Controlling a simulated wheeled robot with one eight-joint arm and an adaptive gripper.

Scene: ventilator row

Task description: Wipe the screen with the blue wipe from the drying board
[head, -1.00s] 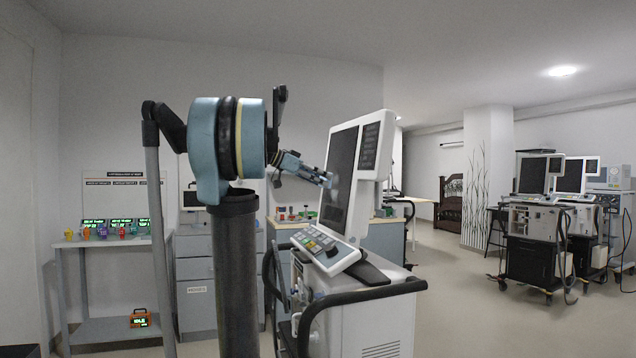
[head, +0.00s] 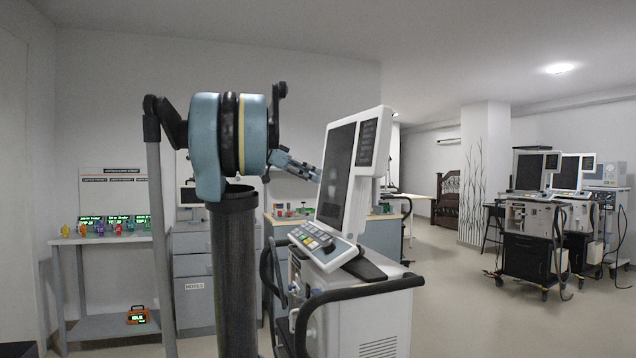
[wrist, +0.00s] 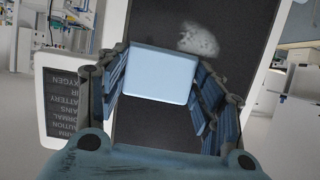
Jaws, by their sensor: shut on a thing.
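The ventilator's dark screen (head: 337,190) stands upright in a white frame, tilted slightly back. A pale whitish smudge (wrist: 198,40) shows on the screen in the wrist view, beyond the wipe and a little right of it. My gripper (head: 314,173) is at the left side of the screen in the head view. In the wrist view its two blue-grey fingers are shut on a flat light blue wipe (wrist: 160,76), which faces the screen. I cannot tell whether the wipe touches the glass. The drying board cannot be made out.
A keypad panel (head: 313,239) juts out below the screen, and a dark handle rail (head: 365,291) curves around the cart. A shelf table (head: 110,240) with small coloured items stands at the left. More ventilators (head: 535,220) stand at the right, with open floor between.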

